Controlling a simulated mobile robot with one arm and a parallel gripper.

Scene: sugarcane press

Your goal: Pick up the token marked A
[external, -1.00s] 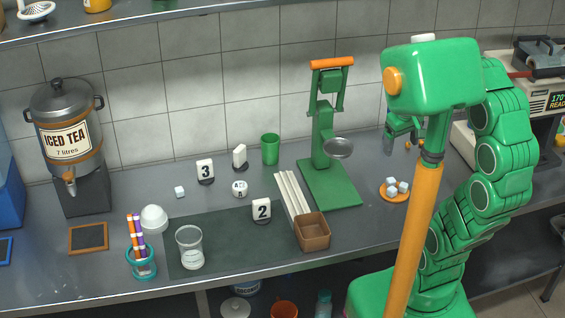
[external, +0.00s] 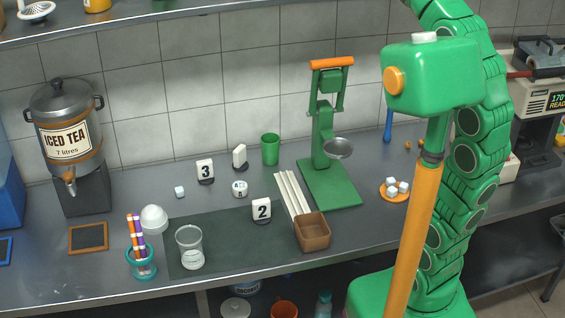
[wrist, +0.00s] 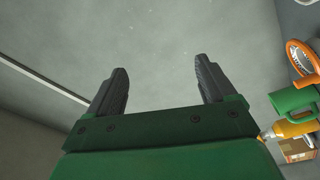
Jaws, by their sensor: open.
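A small round white token (external: 239,188) with a dark mark on it lies on the steel counter, between the number 3 stand (external: 205,171) and the number 2 stand (external: 261,209). Its letter is too small to read for sure, and I see no token clearly marked A. My gripper (wrist: 158,85) shows in the wrist view with its two dark fingers wide apart and nothing between them. It points at a plain grey surface, away from the counter things.
A green press (external: 330,180), green cup (external: 270,149), white sticks (external: 291,192) and brown box (external: 312,232) stand near the token. A glass beaker (external: 190,248) and pen cup (external: 141,262) are front left. A plate of white cubes (external: 394,197) is at right.

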